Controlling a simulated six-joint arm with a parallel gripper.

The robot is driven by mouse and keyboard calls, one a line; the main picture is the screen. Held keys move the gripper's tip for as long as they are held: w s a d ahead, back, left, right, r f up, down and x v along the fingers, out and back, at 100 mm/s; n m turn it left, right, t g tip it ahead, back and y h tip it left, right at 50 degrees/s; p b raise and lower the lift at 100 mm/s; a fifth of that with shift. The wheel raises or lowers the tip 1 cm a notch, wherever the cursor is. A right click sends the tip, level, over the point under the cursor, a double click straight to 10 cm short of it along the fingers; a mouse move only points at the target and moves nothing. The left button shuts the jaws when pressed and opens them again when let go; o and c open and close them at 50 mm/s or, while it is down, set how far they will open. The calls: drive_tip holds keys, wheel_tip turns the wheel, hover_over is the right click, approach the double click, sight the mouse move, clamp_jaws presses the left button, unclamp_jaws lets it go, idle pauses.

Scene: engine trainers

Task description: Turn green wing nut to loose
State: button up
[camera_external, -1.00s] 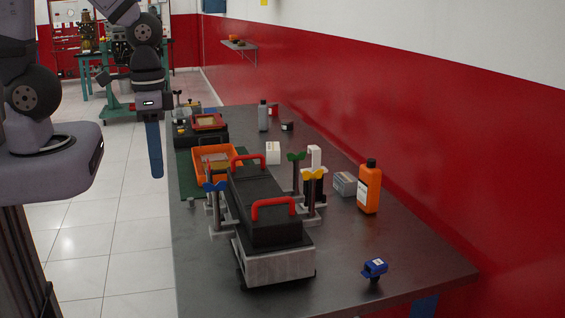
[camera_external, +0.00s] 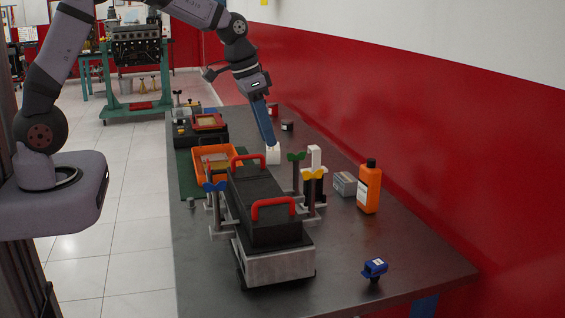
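The green wing nut (camera_external: 296,157) sits on top of an upright grey post at the far right corner of the black engine block (camera_external: 262,205) with red handles. A yellow wing nut (camera_external: 312,174) stands on the near right post and a blue wing nut (camera_external: 214,187) on the left one. My gripper (camera_external: 272,142) points down above the table, behind and to the left of the green wing nut, apart from it in the picture. Its fingers show as one blue-grey strip, so I cannot tell whether they are open.
A white box (camera_external: 273,154) stands by my fingertips, partly hidden. An orange tray (camera_external: 213,163) lies behind the block. An orange bottle (camera_external: 368,186), a grey box (camera_external: 345,184) and a white-topped black item (camera_external: 315,160) stand to the right.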

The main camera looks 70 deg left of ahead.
drive_tip(key=w+a+t+b, duration=0.1)
drive_tip(key=w+a, duration=0.5)
drive_tip(key=shift+p+x, duration=1.25)
drive_tip(key=shift+x, duration=2.5)
drive_tip(key=shift+d, duration=0.15)
clamp_jaws()
